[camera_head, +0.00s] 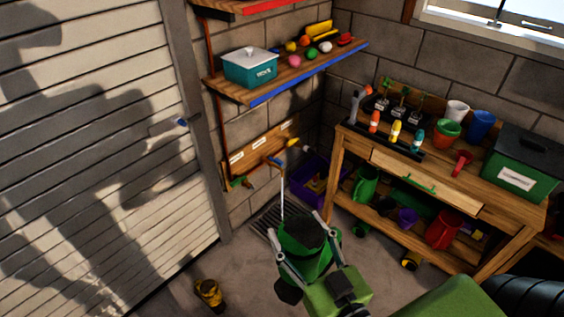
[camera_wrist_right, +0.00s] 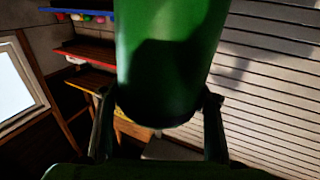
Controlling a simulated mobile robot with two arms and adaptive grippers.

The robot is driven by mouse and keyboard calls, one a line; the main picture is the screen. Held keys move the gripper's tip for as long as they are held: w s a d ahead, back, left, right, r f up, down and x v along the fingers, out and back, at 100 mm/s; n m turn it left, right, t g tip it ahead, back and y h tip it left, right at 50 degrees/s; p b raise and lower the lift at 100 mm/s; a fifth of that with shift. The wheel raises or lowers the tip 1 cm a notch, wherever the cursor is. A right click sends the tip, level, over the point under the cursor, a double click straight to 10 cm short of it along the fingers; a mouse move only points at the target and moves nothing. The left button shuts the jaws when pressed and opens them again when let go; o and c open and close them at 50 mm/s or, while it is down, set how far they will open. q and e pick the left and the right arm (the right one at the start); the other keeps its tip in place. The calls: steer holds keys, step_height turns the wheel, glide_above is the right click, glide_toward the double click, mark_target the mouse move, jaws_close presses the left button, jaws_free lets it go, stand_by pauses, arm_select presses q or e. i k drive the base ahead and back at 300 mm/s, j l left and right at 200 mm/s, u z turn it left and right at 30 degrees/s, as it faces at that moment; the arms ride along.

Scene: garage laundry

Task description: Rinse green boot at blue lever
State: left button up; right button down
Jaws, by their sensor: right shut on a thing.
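The green boot (camera_head: 306,262) is gripped between the two fingers of my right gripper (camera_head: 303,238), low in front of the wall taps. In the right wrist view the boot (camera_wrist_right: 168,60) fills the upper middle, with a finger of the right gripper (camera_wrist_right: 158,104) pressed on each side. The blue lever (camera_head: 275,160) is on the wall board above and left of the boot. A thin pale stream (camera_head: 282,192) runs down from it to the boot's top edge; whether it enters the boot I cannot tell. My left gripper is not in view.
A floor grate (camera_head: 264,218) lies behind the boot. A purple crate (camera_head: 311,186) and a wooden workbench (camera_head: 425,183) with pots stand to the right. A yellow-black item (camera_head: 210,294) lies on the floor at left. Shelves (camera_head: 300,72) hang above the taps.

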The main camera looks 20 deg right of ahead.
mark_target(280, 162)
steer(key=i+l+z, duration=0.5)
steer(key=i+l, duration=0.15)
steer(key=i+l+z, duration=0.2)
steer(key=i, duration=0.35)
steer(key=i+l+z, duration=0.1)
steer(key=i+z, duration=0.15)
steer(key=i, duration=0.15)
